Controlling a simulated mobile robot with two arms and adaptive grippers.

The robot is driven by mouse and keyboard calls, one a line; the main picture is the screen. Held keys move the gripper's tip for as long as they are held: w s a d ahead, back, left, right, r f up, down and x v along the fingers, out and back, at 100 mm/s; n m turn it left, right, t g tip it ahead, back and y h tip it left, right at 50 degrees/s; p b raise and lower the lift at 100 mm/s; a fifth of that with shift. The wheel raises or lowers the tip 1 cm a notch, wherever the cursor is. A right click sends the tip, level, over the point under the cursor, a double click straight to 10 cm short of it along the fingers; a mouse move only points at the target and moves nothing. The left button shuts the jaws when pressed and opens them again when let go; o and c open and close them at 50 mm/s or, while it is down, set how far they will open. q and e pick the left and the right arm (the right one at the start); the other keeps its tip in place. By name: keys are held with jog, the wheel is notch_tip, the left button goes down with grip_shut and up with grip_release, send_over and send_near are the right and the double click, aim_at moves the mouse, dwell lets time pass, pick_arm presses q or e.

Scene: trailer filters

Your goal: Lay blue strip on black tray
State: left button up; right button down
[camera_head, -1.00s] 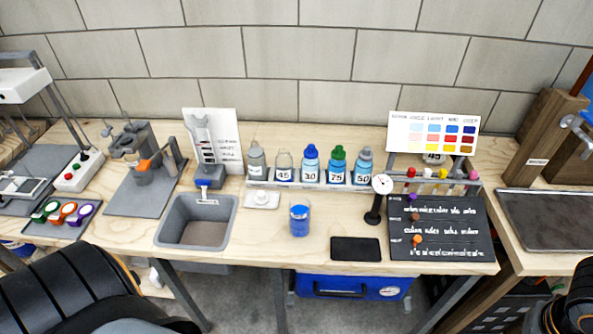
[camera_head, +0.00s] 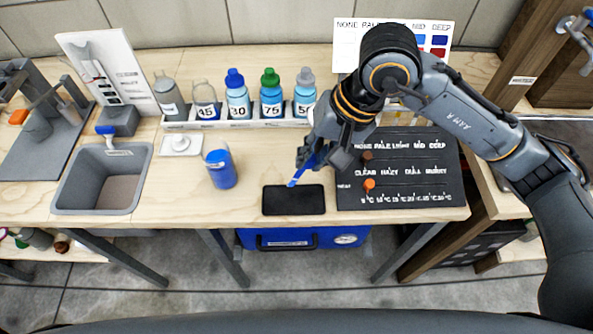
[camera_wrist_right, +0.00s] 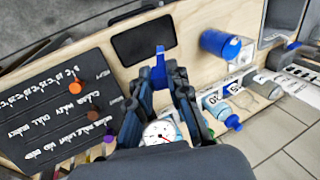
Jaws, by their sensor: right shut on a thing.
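The blue strip (camera_head: 297,179) is held by my right gripper (camera_head: 311,160), which is shut on it. The strip points down and to the left, its free end near the back edge of the black tray (camera_head: 293,206). I cannot tell whether it touches the tray. The tray is a small dark flat rectangle on the table's front part, with nothing lying on it. In the right wrist view the strip (camera_wrist_right: 160,59) sticks out from between the fingertips (camera_wrist_right: 160,77), toward the tray (camera_wrist_right: 143,40). My left gripper is not in view.
A blue jar (camera_head: 221,170) stands left of the tray. A black chart board (camera_head: 400,185) with small knobs lies to its right. A rack of several bottles (camera_head: 238,97) is behind. A grey sink bin (camera_head: 103,178) is further left. A round dial (camera_wrist_right: 160,132) shows below the gripper in the wrist view.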

aim_at(295, 175)
jog(key=a, duration=0.1)
jog(key=a+f+y+b, duration=0.1)
jog(key=a, duration=0.1)
jog(key=shift+w+f, duration=0.15)
jog(key=shift+w, duration=0.2)
jog(key=shift+f+y+b, duration=0.35)
jog(key=shift+f+y, duration=0.05)
jog(key=shift+f, duration=0.4)
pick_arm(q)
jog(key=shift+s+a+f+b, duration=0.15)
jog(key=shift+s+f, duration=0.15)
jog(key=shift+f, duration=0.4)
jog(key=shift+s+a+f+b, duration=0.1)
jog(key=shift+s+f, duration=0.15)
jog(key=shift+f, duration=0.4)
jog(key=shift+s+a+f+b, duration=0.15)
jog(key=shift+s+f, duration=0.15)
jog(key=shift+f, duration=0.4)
pick_arm(e)
jog(key=shift+w+d+f, duration=0.1)
jog(key=shift+f, duration=1.9)
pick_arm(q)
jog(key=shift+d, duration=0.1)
pick_arm(e)
jog(key=c, duration=1.3)
grip_release()
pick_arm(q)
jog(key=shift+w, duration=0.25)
pick_arm(e)
jog(key=shift+o, duration=0.6)
